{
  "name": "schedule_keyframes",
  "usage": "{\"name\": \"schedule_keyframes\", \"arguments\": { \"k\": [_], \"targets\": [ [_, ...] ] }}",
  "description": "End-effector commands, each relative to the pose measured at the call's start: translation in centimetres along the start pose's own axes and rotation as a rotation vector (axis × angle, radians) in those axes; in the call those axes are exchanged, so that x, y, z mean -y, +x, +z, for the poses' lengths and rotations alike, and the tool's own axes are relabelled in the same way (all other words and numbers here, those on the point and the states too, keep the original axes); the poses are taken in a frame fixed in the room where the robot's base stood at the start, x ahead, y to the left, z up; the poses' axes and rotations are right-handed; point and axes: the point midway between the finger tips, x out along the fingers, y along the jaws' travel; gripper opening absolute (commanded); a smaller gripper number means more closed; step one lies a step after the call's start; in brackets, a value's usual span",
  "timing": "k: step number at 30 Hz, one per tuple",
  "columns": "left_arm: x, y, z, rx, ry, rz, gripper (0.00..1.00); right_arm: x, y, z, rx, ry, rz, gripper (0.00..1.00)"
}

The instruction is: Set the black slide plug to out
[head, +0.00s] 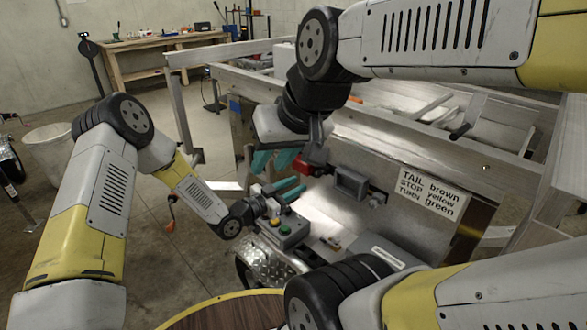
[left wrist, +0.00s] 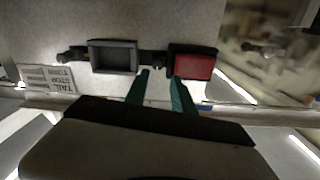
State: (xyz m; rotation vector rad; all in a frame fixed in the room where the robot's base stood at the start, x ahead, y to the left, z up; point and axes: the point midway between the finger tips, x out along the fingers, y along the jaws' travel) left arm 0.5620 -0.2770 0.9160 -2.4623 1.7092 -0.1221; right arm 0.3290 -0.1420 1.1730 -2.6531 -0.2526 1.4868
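A grey housing (head: 350,183) sits on the trailer's metal plate, between a red lamp (head: 312,168) and a dark plug-like piece (head: 378,198). In the left wrist view, which is upside down, the housing (left wrist: 114,57) is left of the red lamp (left wrist: 193,66). A black piece (left wrist: 157,58) lies between them; I cannot tell which dark piece is the slide plug, or its setting. My left gripper (head: 298,190) points at the plate, its fingertips (left wrist: 160,76) apart and just short of that black piece. My right gripper (head: 275,164) hangs above it, fingers apart and empty, near the lamp.
A control box (head: 285,230) with coloured buttons stands below my left gripper. A wiring sign (head: 430,192) is right of the housing. A tread-plate fender (head: 265,262) and a round wooden top (head: 232,312) are lower. A workbench (head: 160,45) stands far behind.

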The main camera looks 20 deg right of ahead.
Motion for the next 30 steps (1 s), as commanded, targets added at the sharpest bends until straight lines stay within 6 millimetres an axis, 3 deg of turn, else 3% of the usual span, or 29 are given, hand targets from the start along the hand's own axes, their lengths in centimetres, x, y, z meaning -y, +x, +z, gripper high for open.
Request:
{"name": "schedule_keyframes", "arguments": {
  "k": [16, 27, 28, 30],
  "targets": [
    [-0.5, 7.0, 0.0, -0.016, -0.005, 0.004, 0.30, 0.0, 0.0, 0.0, 0.000, 0.000, 0.000, 0.30],
    [-0.4, 7.9, 0.0, -0.015, -0.006, 0.002, 0.30, 0.0, 0.0, 0.0, 0.000, 0.000, 0.000, 0.30],
    [-0.4, 7.9, 0.0, -0.015, -0.006, 0.002, 0.28, 0.0, 0.0, 0.0, 0.000, 0.000, 0.000, 0.30],
    [-0.4, 7.9, 0.0, -0.015, -0.006, 0.002, 0.15, 0.0, 0.0, 0.0, 0.000, 0.000, 0.000, 0.30]
  ]
}}
